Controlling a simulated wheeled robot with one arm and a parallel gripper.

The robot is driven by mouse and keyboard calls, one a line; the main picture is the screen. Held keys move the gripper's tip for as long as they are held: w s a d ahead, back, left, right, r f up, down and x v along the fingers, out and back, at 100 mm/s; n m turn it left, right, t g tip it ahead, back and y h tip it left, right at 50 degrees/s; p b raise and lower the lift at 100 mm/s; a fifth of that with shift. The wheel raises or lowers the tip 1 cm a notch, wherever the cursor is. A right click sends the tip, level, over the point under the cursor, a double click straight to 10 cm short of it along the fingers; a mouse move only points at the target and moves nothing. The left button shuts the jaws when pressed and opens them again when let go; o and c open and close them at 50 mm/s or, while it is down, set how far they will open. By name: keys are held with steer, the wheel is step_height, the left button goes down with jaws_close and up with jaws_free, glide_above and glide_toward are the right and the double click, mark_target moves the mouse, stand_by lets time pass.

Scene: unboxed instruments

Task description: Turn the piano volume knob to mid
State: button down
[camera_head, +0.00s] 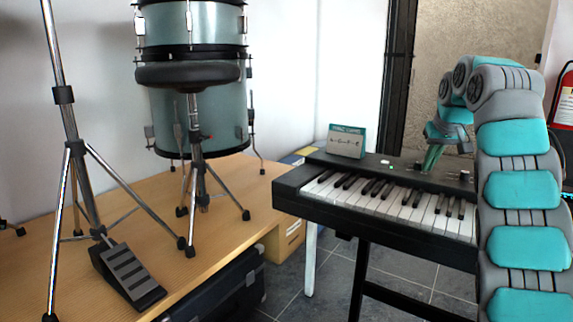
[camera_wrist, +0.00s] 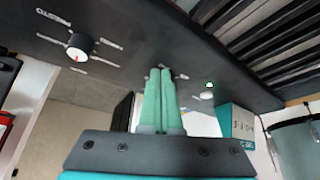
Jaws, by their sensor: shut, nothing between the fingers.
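The black piano keyboard (camera_head: 330,205) stands on legs at the right of the head view. My gripper (camera_head: 428,170) is shut and points down at its top panel, behind the keys. In the wrist view, my green fingers (camera_wrist: 161,74) are together, with their tips at or just above the panel (camera_wrist: 130,30). Small white marks surround the tips, and any control there is mostly hidden by the fingers. A round white-faced knob (camera_wrist: 80,47) with a red mark sits apart from the fingers.
A green light (camera_wrist: 209,84) and a white button (camera_wrist: 207,95) sit near the fingers. A small teal card box (camera_head: 346,141) stands on the piano's far left end. A wooden table (camera_head: 225,190) with drum hardware is at left. A fire extinguisher (camera_head: 566,98) hangs far right.

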steer(key=shift+w+a, duration=0.1)
steer(key=shift+w, duration=0.15)
steer(key=shift+a, duration=0.5)
stand_by(0.3)
steer(key=shift+a+r, duration=0.1)
steer(key=shift+a, duration=0.25)
stand_by(0.6)
steer(key=shift+a, duration=0.1)
steer(key=shift+s+a, duration=0.15)
steer(key=shift+s, duration=0.15)
